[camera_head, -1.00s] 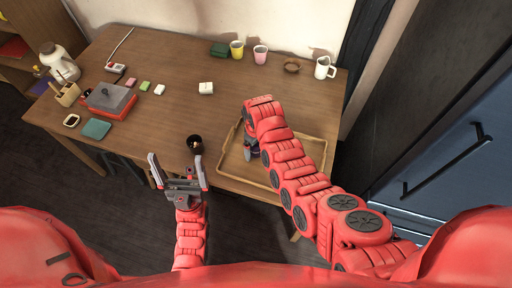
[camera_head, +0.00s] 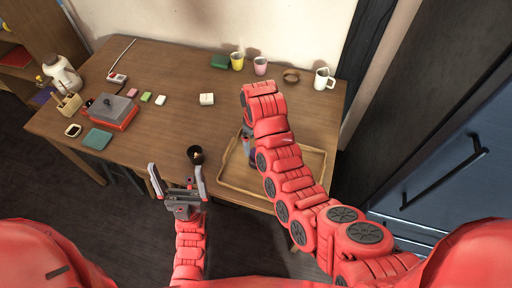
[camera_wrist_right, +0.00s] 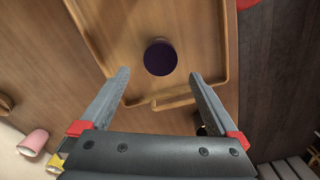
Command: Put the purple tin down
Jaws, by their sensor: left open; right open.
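The purple tin (camera_wrist_right: 160,57) is a dark round shape in the right wrist view, standing in the wooden tray (camera_wrist_right: 225,60). My right gripper (camera_wrist_right: 159,80) is open; the tin lies just beyond its fingertips, apart from both fingers. My left gripper (camera_head: 177,173) is open and empty at the table's front edge, close to a small black cup (camera_head: 196,156).
On the wooden table (camera_head: 185,75) stand a yellow cup (camera_head: 237,61), a pink cup (camera_head: 260,66), a white mug (camera_head: 323,79) and a wooden bowl (camera_head: 291,76) at the back. A red box (camera_head: 110,112) and a kettle (camera_head: 62,74) are at the left.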

